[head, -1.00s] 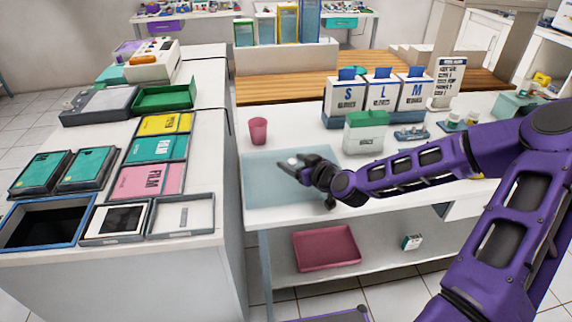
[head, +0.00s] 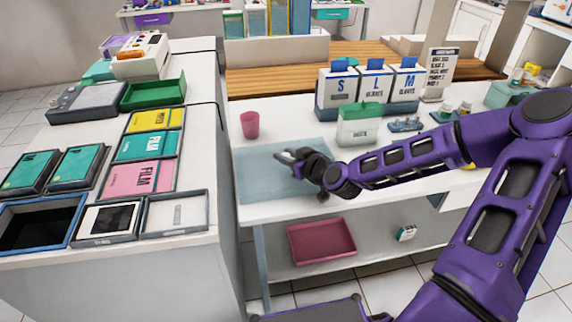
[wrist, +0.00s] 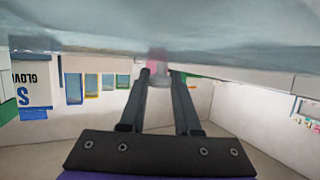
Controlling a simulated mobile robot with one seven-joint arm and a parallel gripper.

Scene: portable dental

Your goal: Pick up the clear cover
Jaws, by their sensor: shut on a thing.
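My gripper (head: 283,157) is low over the pale blue translucent sheet (head: 252,178) on the white table, its fingers pointing left. In the wrist view, where the scene appears upside down, the two fingers (wrist: 162,76) are close together. A small pale thing (wrist: 162,78) shows between their tips, and I take it to be the clear cover. Its shape is hard to make out, and the fingers hide most of it in the head view. My gripper is shut on it. I cannot tell whether it touches the sheet.
A pink cup (head: 250,125) stands behind the sheet. A green-lidded box (head: 359,128) and glove boxes (head: 340,92) stand behind my arm. A red tray (head: 322,242) is on the shelf below. A counter with film trays (head: 140,178) lies to the left.

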